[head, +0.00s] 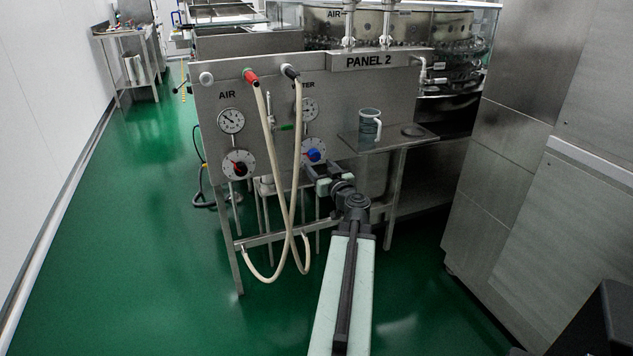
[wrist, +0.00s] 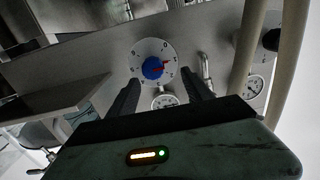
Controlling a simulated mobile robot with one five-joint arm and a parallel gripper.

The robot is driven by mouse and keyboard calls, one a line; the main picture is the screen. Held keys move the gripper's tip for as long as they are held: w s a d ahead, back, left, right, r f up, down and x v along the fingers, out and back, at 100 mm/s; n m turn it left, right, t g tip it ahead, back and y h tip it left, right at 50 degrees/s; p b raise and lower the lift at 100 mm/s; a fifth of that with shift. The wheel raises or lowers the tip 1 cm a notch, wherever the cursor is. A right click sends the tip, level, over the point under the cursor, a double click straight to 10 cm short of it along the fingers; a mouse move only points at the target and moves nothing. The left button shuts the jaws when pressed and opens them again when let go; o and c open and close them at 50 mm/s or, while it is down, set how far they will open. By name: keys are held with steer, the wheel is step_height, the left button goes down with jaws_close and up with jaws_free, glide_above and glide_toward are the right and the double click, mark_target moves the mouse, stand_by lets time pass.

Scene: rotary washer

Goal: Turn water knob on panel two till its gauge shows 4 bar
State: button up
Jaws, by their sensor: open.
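Panel 2 (head: 345,95) is a grey metal board. Its water knob (head: 313,155) is blue with a red mark, on a white numbered dial. The water gauge (head: 309,109) sits above it, partly behind a pale hose; its needle is too small to read. In the wrist view, which looks turned over, the blue knob (wrist: 152,68) is plain on its dial and the gauge (wrist: 165,101) shows partly between the fingers. My gripper (wrist: 160,78) is open and empty, its two black fingers pointing towards the knob. In the head view my gripper (head: 315,171) is just below the dial.
To the left are the air gauge (head: 231,120) and black air knob (head: 238,164). Two pale hoses (head: 291,210) hang in front of the panel. A mug (head: 369,126) stands on a shelf (head: 394,142) at right. Green floor is clear at left.

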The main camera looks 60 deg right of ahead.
mark_target(316, 157)
steer(key=x, duration=0.5)
steer(key=d+x, duration=0.1)
steer(key=x, duration=0.1)
steer(key=shift+s+d, duration=0.2)
steer(key=shift+d, duration=0.05)
steer(key=shift+c, duration=0.3)
jaws_close()
